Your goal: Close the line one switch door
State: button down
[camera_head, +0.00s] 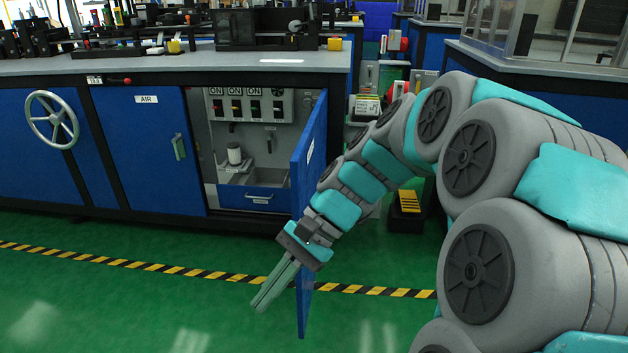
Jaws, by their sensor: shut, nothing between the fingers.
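The line one switch door appears to be the blue hinged panel (308,165), standing open from the right side of a cabinet compartment and swung out toward me. A pale label, too small to read, is on its visible face. The compartment (212,156) shows a grey panel with several switches (246,107) under ON labels. My gripper (262,303) is shut and empty, low over the floor in front of the cabinet. My arm comes in from the right and hides part of the door's right side.
A blue door labelled AIR (147,150) with a handle is closed at left, beside a grey handwheel (52,119). A yellow-black floor stripe (150,266) runs before the cabinet. A yellow-black step (407,205) stands behind my arm. Green floor at front left is clear.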

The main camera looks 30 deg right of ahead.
jog(key=w+d+r+m+t+y, duration=0.3)
jog(key=w+d+m, duration=0.1)
jog(key=w+d, duration=0.2)
jog(key=m+t+y, duration=0.2)
jog(key=m+t, duration=0.7)
jog(key=m, duration=0.1)
send_near(301, 177)
jog(key=b+x, duration=0.1)
jog(key=x, duration=0.5)
jog(key=shift+w+a+r, duration=0.1)
jog(key=shift+a, duration=0.25)
jog(key=shift+w, duration=0.1)
jog(key=shift+a, duration=0.15)
